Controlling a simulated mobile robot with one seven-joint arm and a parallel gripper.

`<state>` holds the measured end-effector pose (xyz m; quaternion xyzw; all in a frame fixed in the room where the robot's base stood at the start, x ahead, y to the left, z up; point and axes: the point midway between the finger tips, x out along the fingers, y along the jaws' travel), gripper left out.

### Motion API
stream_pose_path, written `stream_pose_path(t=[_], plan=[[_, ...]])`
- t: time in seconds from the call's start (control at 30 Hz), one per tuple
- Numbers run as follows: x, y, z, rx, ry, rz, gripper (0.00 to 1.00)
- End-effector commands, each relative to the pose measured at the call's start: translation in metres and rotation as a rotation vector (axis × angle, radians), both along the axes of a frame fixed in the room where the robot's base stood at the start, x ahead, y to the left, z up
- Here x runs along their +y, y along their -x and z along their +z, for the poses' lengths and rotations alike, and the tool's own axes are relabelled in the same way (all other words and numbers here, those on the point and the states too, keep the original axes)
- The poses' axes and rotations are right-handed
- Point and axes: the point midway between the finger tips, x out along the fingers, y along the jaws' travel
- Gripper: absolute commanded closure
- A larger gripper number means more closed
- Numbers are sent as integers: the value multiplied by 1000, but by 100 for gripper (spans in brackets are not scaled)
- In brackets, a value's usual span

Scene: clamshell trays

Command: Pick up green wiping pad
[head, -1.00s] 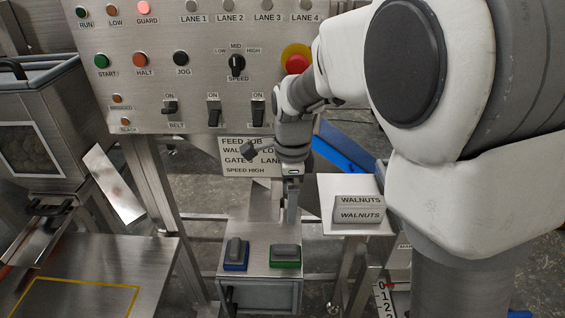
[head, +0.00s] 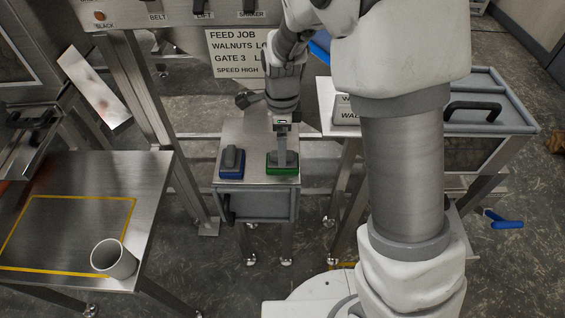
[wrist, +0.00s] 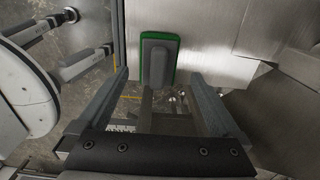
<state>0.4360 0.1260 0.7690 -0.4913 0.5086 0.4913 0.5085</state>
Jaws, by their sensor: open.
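The green wiping pad (head: 283,168) lies on the right side of a small metal stand, a grey grip block on its green base. It also shows in the wrist view (wrist: 170,62), near the top middle. My gripper (head: 281,152) is over the pad in the head view and partly covers it. In the wrist view my gripper (wrist: 158,82) has its two fingers wide apart, with nothing between them. The pad appears ahead of the fingers, roughly in line with the gap. I cannot tell the exact height above it.
A blue pad (head: 231,166) sits just left of the green one on the metal stand (head: 250,135). A sign (head: 236,55) stands behind. A lidded bin (head: 490,110) stands at the right.

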Motion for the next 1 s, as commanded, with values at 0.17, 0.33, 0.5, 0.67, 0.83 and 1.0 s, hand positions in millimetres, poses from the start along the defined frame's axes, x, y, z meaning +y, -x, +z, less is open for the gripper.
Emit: stream_pose_path(t=[0.17,0.33,0.5,0.67,0.83,1.0], plan=[[-1,2,-21,1,0,0,0],[-2,3,-47,2,1,1,0],[-2,3,-51,0,0,1,0],[-2,3,-50,0,0,1,7],[-2,3,-50,0,0,1,38],[-2,3,-50,0,0,1,68]])
